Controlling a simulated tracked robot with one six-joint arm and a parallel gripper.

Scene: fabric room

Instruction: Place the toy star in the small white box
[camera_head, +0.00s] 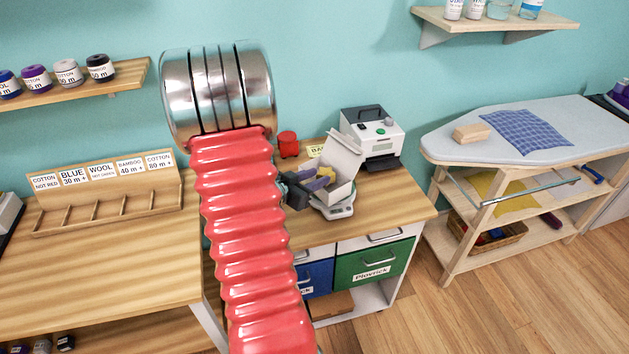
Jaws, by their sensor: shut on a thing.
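The small white box (342,158) stands with its lid up on a white scale on the wooden desk. My gripper (320,180) is at the box's open left side, partly hidden behind my red arm. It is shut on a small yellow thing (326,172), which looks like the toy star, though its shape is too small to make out. Purple and grey parts show close around it. I cannot tell whether the yellow thing touches the box.
The white scale (338,211) is under the box. A wooden label rack (105,205) is on the left table. The desk's right front is clear.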

